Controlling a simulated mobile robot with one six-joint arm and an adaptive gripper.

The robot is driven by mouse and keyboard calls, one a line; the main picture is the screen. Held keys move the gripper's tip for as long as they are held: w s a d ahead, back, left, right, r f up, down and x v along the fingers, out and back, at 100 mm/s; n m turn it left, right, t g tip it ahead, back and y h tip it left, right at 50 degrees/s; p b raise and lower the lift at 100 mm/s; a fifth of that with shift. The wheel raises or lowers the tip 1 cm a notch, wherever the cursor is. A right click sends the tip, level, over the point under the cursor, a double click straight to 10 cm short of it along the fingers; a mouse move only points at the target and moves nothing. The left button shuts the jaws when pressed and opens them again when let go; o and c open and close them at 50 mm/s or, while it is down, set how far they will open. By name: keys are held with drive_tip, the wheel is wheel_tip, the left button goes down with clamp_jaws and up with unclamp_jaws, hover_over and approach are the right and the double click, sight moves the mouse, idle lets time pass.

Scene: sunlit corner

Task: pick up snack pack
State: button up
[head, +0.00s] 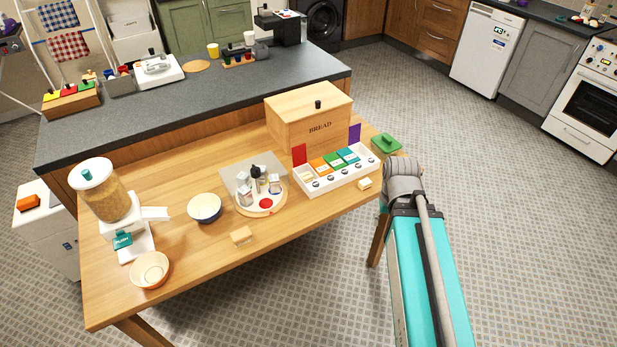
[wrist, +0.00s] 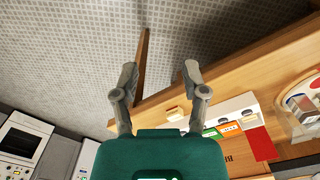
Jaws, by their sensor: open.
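Two small tan blocks lie on the wooden table, and I cannot tell for certain which one is the snack pack. One small tan pack (head: 364,184) lies at the right end of the white tray, near the table's edge; it also shows in the wrist view (wrist: 175,114). A larger tan block (head: 242,235) lies near the front edge. My gripper (wrist: 159,72) is open and empty, with its two grey fingers spread apart. In the wrist view the small pack appears between and beyond the fingers, not touching them. In the head view the fingers are not clear.
The white tray (head: 316,186) holds coloured packets, in front of the bread box (head: 310,118). A round tray (head: 260,206) of shakers, two bowls (head: 204,208) (head: 150,270) and a cereal dispenser (head: 104,195) stand leftward. Floor right of the table is clear.

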wheel_tip(320, 180, up, 3)
drive_tip(key=m+p, duration=0.3)
drive_tip(key=m, duration=0.8)
hover_over(306, 175)
drive_tip(key=shift+r, duration=0.15)
wheel_tip(306, 175, down, 9)
drive_tip(key=b, duration=0.8)
drive_tip(key=shift+r, duration=0.2)
drive_tip(key=shift+f+b, duration=0.15)
drive_tip(key=shift+b, duration=0.15)
wheel_tip(306, 175, down, 5)
drive_tip(key=b, duration=0.5)
drive_tip(key=shift+d, duration=0.1)
